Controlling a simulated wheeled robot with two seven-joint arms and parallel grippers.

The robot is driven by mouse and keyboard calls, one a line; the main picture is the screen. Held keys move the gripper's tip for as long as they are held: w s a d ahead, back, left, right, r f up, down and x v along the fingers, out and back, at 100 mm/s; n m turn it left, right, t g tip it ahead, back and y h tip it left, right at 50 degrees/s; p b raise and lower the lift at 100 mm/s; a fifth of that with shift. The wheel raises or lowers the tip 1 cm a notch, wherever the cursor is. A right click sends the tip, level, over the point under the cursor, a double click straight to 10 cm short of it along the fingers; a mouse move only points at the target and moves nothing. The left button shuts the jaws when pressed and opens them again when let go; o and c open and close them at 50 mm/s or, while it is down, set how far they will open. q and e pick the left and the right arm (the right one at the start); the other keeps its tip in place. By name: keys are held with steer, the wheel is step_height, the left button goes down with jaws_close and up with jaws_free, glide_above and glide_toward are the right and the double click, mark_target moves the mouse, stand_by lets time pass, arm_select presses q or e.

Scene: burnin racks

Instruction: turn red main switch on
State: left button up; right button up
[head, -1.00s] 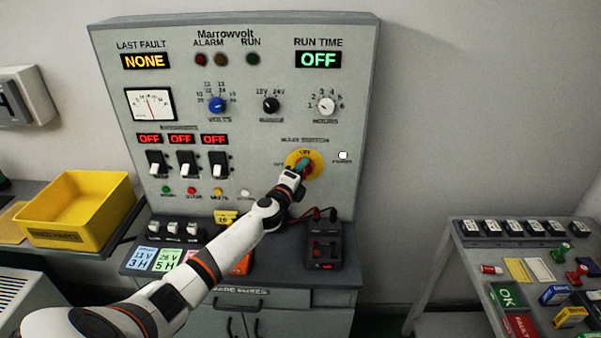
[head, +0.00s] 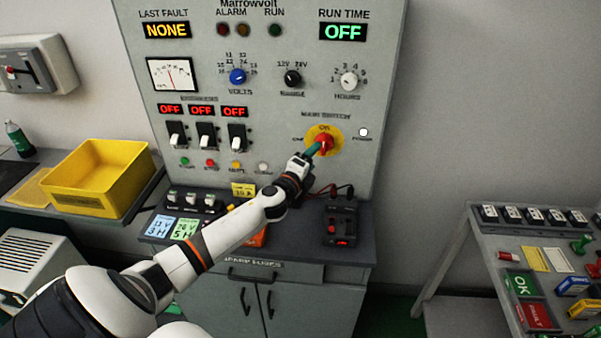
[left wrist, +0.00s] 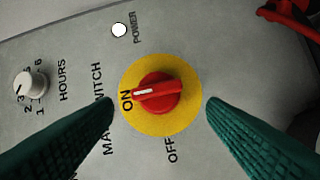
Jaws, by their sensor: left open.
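The red main switch (head: 324,145) is a knob on a yellow round plate on the grey panel. In the left wrist view the red knob (left wrist: 160,92) has its white mark pointing at the ON label. My left gripper (head: 314,151) is in front of the switch in the head view. In the left wrist view its two green fingers (left wrist: 160,112) are open, one on each side of the yellow plate, with a gap to the knob on both sides. The right gripper is not in view.
A white POWER lamp (head: 363,132) sits right of the switch. Below are a dark shelf with a black device (head: 341,224) and cables. A yellow bin (head: 100,178) stands at left. A side table (head: 470,260) with small parts stands at right.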

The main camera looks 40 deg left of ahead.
arm_select(q)
steer(key=s+d+b, duration=0.1)
steer(key=s, duration=0.5)
steer(key=shift+s, duration=0.3)
